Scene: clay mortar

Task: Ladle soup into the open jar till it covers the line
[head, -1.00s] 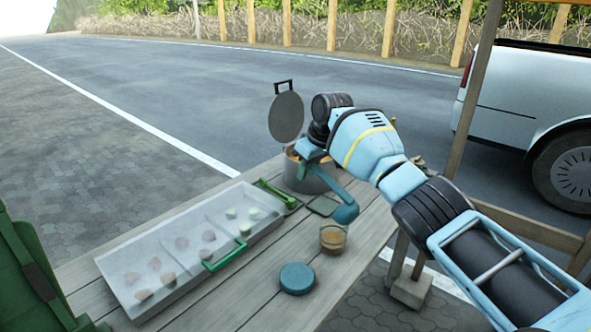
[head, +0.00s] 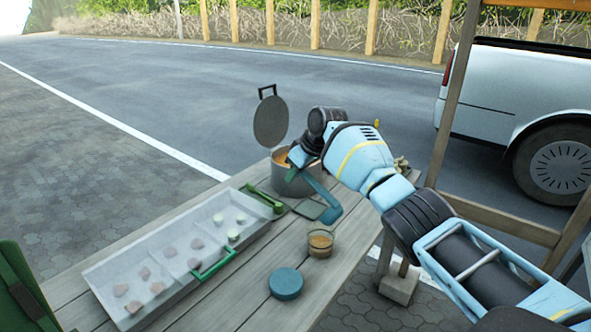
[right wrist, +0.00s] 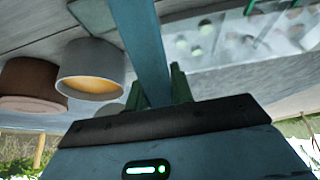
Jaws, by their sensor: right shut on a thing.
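The open glass jar (head: 320,244) stands on the table with orange-brown soup in it. I cannot make out its line. The grey soup pot (head: 296,184) is behind it, partly hidden by my right arm, with orange soup at its rim. My right gripper (head: 297,159) is shut on the handle of the blue ladle (head: 318,190), above the pot. The ladle slants down to the right, its bowl (head: 329,213) beyond the jar and apart from it. The handle (right wrist: 142,45) runs between the fingers in the right wrist view. My left gripper is out of view.
A blue round lid (head: 286,283) lies in front of the jar. A dark square mat (head: 308,208) lies by the pot. A brown vessel (right wrist: 35,85) shows in the wrist view.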

